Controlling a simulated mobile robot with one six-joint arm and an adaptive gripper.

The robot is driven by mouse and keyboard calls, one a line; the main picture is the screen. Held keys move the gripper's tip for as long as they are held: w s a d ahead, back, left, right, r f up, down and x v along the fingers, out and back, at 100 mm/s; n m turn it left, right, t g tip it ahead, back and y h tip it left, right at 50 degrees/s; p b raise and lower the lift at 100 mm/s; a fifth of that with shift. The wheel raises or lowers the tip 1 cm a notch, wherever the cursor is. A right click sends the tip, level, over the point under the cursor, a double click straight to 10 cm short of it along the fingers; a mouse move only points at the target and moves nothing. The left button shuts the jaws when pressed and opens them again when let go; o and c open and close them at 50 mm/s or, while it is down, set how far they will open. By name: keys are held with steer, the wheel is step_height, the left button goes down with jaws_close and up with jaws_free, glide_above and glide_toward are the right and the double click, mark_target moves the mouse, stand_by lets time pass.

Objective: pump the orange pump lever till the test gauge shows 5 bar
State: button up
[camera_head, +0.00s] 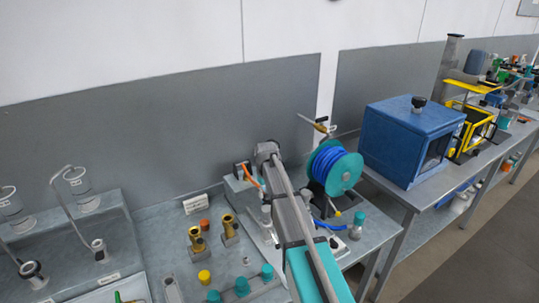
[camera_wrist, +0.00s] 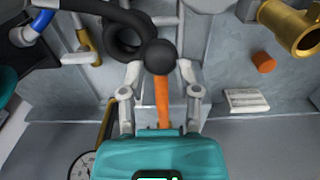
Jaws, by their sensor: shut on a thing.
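The orange pump lever (camera_wrist: 161,100) has a black ball knob (camera_wrist: 160,57) at its end. In the wrist view it stands between the two grey fingers of my gripper (camera_wrist: 160,75), which is shut on it just below the knob. In the head view a short orange part of the lever (camera_head: 250,174) shows beside my arm; my gripper (camera_head: 267,150) is at the far end of the arm, near the back wall. A round white dial, which looks like the test gauge (camera_wrist: 82,165), is partly hidden by the gripper body in the wrist view. Its reading cannot be made out.
A teal hose reel with blue hose (camera_head: 334,168) stands right of my arm. Brass fittings (camera_head: 229,230), an orange cap (camera_head: 204,224) and a white label (camera_head: 197,204) are on the left. A blue cabinet (camera_head: 410,140) stands on the bench to the right.

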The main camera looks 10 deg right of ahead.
step_height(320, 180, up, 15)
steer(key=p, duration=1.4)
steer(key=shift+w+a+f+p, duration=0.15)
steer(key=shift+w+p, duration=0.2)
steer(key=s+f+m+b, duration=0.1)
steer(key=s+f+b, duration=0.4)
steer(key=s, duration=0.4)
steer(key=s+f+m+b, duration=0.1)
steer(key=s+f+b, duration=0.4)
steer(key=s, duration=0.5)
steer(key=s+f+m+b, duration=0.1)
steer(key=s+f+b, duration=0.4)
steer(key=s, duration=0.5)
steer(key=shift+a+m, duration=0.3)
steer(key=shift+a, duration=0.05)
steer(key=shift+w, duration=0.1)
